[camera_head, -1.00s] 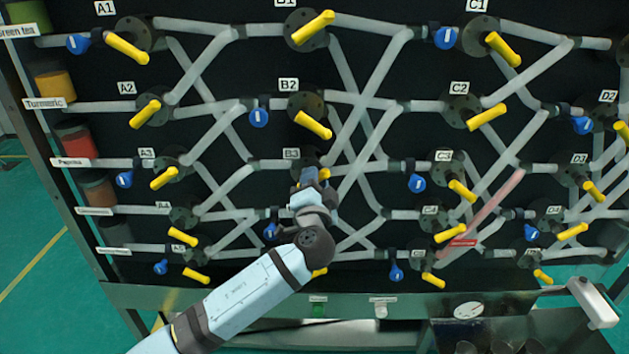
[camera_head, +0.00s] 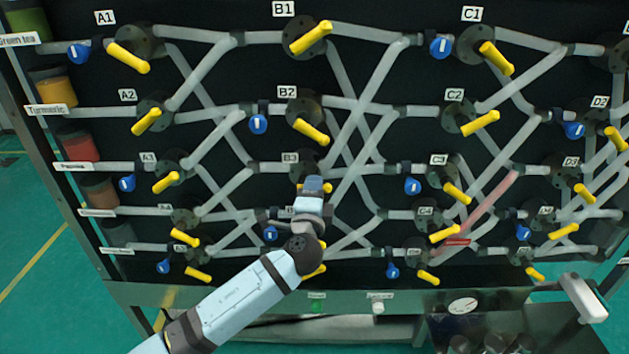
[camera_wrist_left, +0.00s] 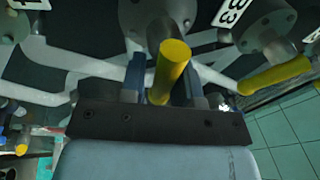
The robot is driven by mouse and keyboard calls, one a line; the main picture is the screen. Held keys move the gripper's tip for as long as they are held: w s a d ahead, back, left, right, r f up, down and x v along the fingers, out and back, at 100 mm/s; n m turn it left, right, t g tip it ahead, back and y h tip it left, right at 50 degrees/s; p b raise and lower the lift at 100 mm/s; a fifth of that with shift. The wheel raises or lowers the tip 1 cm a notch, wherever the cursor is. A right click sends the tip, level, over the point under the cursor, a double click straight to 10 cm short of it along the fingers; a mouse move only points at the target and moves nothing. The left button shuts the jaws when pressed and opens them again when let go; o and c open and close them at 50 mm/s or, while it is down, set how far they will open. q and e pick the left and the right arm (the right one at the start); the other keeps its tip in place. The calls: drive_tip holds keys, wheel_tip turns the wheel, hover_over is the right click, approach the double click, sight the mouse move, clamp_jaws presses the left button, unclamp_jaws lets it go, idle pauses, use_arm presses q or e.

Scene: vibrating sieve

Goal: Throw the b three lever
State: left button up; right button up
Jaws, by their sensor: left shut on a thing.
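The B3 valve (camera_head: 311,160) is a dark round flange on the black panel, with its label (camera_head: 290,158) at its upper left. A bit of its yellow lever (camera_head: 328,188) shows just right of my left gripper (camera_head: 314,184); the rest is hidden behind the gripper. In the left wrist view, a yellow lever (camera_wrist_left: 170,63) stands between the two fingers of my left gripper (camera_wrist_left: 160,85), which is shut on it. My right gripper is not in view.
Neighbouring yellow levers include B2 (camera_head: 311,131) above and C3 (camera_head: 457,193) to the right. A blue valve (camera_head: 271,233) sits close below left of my left wrist. Pale pipes cross the panel.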

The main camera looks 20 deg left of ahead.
use_arm(q)
drive_tip(key=m+p, duration=0.2)
drive_tip(key=m, duration=0.1)
drive_tip(key=m+h+p, duration=0.1)
drive_tip(key=m+p, duration=0.1)
drive_tip(key=shift+w+a+r, duration=0.1)
drive_tip(key=shift+a+r, duration=0.2)
drive_tip(key=shift+r, duration=0.1)
drive_tip(key=shift+a+f+m+g+h+p, duration=0.1)
drive_tip(key=shift+f+m+g+h+p, duration=0.15)
drive_tip(key=shift+m+p, duration=0.65)
drive_tip(key=shift+f+m+g+h+p, duration=0.15)
drive_tip(key=shift+f+m+p, duration=0.05)
drive_tip(key=shift+m+p, duration=0.65)
drive_tip(key=o, duration=0.7)
drive_tip(key=shift+o, duration=0.2)
drive_tip(key=shift+f, duration=0.15)
drive_tip(key=shift+s+f, duration=0.2)
drive_tip(key=shift+f, duration=0.05)
drive_tip(key=s+d+f+b, duration=0.1)
drive_tip(key=s+b, duration=0.1)
drive_tip(key=s, duration=1.1)
drive_tip(key=shift+s+b, duration=0.3)
drive_tip(key=shift+s, duration=0.05)
